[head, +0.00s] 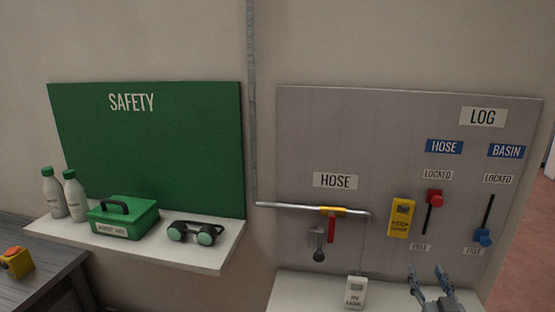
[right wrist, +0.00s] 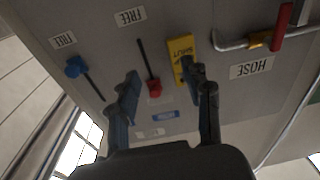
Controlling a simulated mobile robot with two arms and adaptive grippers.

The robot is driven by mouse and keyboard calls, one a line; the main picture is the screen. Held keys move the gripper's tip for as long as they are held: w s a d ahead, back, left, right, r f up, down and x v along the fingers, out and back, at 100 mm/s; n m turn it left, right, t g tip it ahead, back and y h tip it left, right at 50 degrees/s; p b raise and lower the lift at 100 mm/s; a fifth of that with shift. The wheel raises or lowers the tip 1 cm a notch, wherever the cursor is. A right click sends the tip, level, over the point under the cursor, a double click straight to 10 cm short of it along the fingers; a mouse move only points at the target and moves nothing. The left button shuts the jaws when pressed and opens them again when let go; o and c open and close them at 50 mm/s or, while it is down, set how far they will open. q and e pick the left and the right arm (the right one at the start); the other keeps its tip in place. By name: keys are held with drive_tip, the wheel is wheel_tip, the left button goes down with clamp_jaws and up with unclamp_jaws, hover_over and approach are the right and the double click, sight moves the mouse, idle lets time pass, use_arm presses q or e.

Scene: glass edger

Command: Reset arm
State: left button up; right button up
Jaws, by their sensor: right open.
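My right gripper (head: 437,278) is at the bottom right of the head view, in front of the grey panel and below the two levers. Its two fingers are apart with nothing between them; in the right wrist view (right wrist: 163,80) they point at the panel. The red lever knob (head: 435,197) is at the top of its slot, by the upper "LOCKED" label; it also shows between the fingers in the wrist view (right wrist: 154,88). The blue lever knob (head: 482,238) is at the bottom of its slot, by a "FREE" label. My left gripper is not in view.
The grey panel (head: 310,125) also carries a yellow tag (head: 401,217) and a pipe with a red valve handle (head: 331,230). A white tag (head: 355,292) hangs below. A green safety board (head: 160,150) with a white shelf (head: 215,258) is at left.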

drive_tip(key=s+a+f+n+g+y, duration=0.1)
drive_tip(key=s+a+f+g, duration=0.15)
drive_tip(key=s+f, duration=0.2)
drive_tip(key=s+a+f+g+y, duration=0.1)
drive_tip(key=s+a+f+g, duration=0.1)
drive_tip(key=s+a+f, duration=0.3)
drive_tip(key=s+a+f+n+g+y, duration=0.1)
drive_tip(key=s+a+f+g, duration=0.25)
drive_tip(key=s, duration=0.35)
drive_tip(key=s+a+f+n+g, duration=0.1)
drive_tip(key=s+a+f+g, duration=0.2)
drive_tip(key=s, duration=0.5)
drive_tip(key=s+a+f+n+g+y, duration=0.1)
drive_tip(key=s+a+f+g, duration=0.1)
drive_tip(key=s+f+g, duration=0.4)
wheel_tip(320, 180, down, 30)
drive_tip(key=s+r+t+b, duration=0.1)
drive_tip(key=s+b, duration=0.2)
drive_tip(key=b, duration=0.1)
drive_tip(key=s+d+f+g+b, duration=0.1)
drive_tip(key=s+d+f+b, duration=0.2)
drive_tip(key=s+f, duration=1.3)
wheel_tip(320, 180, down, 3)
drive_tip(key=shift+d+b, duration=0.15)
drive_tip(key=shift+b, duration=0.15)
